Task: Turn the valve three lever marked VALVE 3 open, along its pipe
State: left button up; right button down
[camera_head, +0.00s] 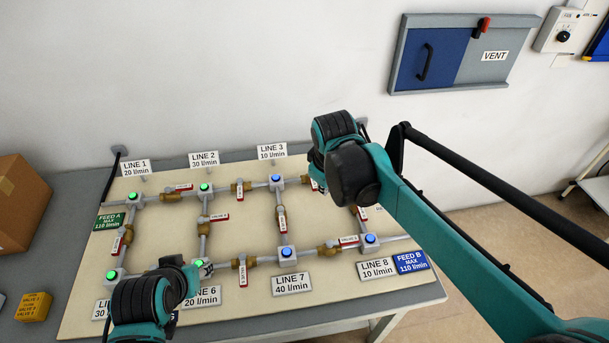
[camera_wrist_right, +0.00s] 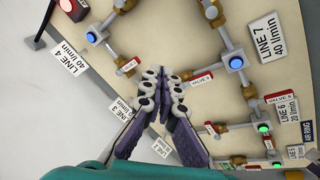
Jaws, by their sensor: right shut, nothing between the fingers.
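The likely VALVE 3 lever (camera_wrist_right: 127,67) is a red plate with a white label in the right wrist view, on the pipe below the LINE 4 blue light. Its label is too small to read; the plate looks crosswise to its pipe. In the head view a red lever (camera_head: 316,185) at the same stretch is mostly hidden by my right arm. My right gripper (camera_wrist_right: 165,78) is shut and empty, fingertips beside this lever and apart from it in the picture. My left gripper (camera_head: 203,267) is over the board's lower middle; its fingers are too small to judge.
The pipe board (camera_head: 90,290) carries several brass valves. Another red lever (camera_wrist_right: 200,78) lies just right of my right fingertips in the wrist view. A LINE 7 sign (camera_head: 291,283) stands at the front. A cardboard box (camera_head: 20,200) sits left; a VENT panel (camera_head: 480,70) hangs on the wall.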

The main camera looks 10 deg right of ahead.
jog(key=w+a+f+n+g+h+p, duration=0.1)
jog(key=w+a+f+n+g+p, duration=0.1)
jog(key=w, duration=0.6)
jog(key=w+a+f+n+g+h+p, duration=0.1)
jog(key=w+a+f+n+p, duration=0.2)
jog(key=w+a+n, duration=0.3)
jog(key=shift+w+a+f+n+g+p, duration=0.3)
jog(key=shift+w+a+n+g+p, duration=0.15)
jog(key=shift+w+n, duration=0.6)
jog(key=shift+w, duration=0.15)
jog(key=b+x, duration=0.3)
jog(key=x, duration=0.6)
jog(key=shift+d+f, duration=0.1)
jog(key=shift+f, duration=0.15)
jog(key=d, duration=0.2)
jog(key=d+b, duration=0.1)
jog(key=shift+f, duration=0.3)
jog(key=shift+d, duration=0.55)
jog(key=shift+r, duration=0.1)
